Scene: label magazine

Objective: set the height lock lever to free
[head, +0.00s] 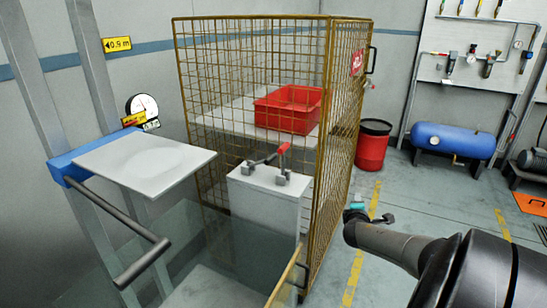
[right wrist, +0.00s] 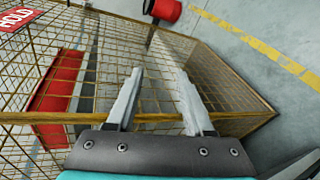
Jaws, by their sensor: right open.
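A lever with a red grip (head: 284,148) and dark metal arm sits on top of a grey post (head: 270,195), in front of or inside the mesh cage; I cannot tell which. I see no marking that names its positions. My right gripper (head: 356,211) is right of the cage, apart from the lever. In the right wrist view its two fingers (right wrist: 160,100) are spread with nothing held, and the cage mesh lies beyond them. The lever does not show in the wrist view. My left gripper is not in view.
The yellow mesh cage (head: 327,120) holds a red crate (head: 288,108) on a shelf. Left are a grey platform (head: 146,160) with a blue edge and a gauge (head: 142,105). A red bin (head: 372,146) and blue tank (head: 453,139) stand behind. Floor right of the cage is partly clear.

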